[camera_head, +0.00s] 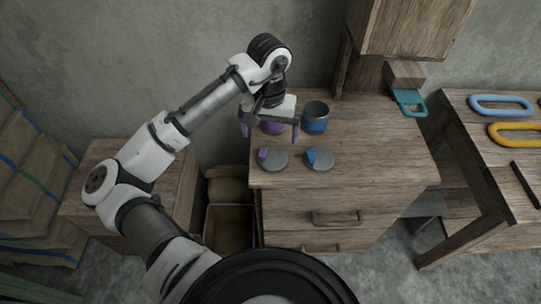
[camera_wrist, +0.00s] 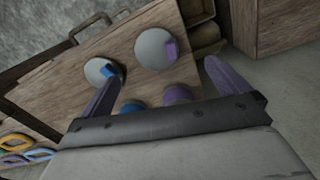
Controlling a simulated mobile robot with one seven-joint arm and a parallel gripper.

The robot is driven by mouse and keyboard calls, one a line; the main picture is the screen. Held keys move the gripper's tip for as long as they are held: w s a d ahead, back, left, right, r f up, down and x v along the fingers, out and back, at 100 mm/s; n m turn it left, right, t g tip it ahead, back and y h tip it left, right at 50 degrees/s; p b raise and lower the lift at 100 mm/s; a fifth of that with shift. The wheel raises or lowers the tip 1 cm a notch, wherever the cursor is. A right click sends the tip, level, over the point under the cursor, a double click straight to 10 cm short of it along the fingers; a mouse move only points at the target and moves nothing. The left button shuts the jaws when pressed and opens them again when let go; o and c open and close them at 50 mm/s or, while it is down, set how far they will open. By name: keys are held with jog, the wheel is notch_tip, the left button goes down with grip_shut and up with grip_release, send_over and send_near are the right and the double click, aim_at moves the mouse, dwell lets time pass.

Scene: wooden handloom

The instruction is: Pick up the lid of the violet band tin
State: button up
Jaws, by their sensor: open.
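The lid of the violet band tin (camera_head: 272,160) is a grey disc with a violet knob, lying flat on the wooden cabinet top near its front edge. It also shows in the wrist view (camera_wrist: 151,49). The violet band tin (camera_head: 271,127) stands behind it, partly hidden by my gripper; in the wrist view its violet side (camera_wrist: 178,95) shows between my fingers. My gripper (camera_head: 270,130) is open and empty, with violet fingers pointing down, above and behind the lid. In the wrist view the fingertips (camera_wrist: 160,66) spread to either side, apart from the lid.
A blue-banded tin (camera_head: 315,118) stands right of the violet one, with its blue-knobbed grey lid (camera_head: 320,159) in front. A teal handled item (camera_head: 409,101) lies at the back right. Blue (camera_head: 501,105) and yellow (camera_head: 517,134) loops lie on the right table. The cabinet's right part is clear.

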send_over(272, 160)
jog(key=f, duration=0.4)
jog(key=shift+w+a+f, duration=0.1)
jog(key=shift+a+f, duration=0.1)
jog(key=shift+a, duration=0.1)
jog(key=shift+d+f+p, duration=0.2)
jog(key=shift+f+p, duration=0.2)
jog(key=shift+f, duration=0.9)
jog(key=shift+d+f+p, duration=0.15)
jog(key=shift+f+p, duration=0.2)
jog(key=shift+f, duration=0.95)
jog(key=c, duration=1)
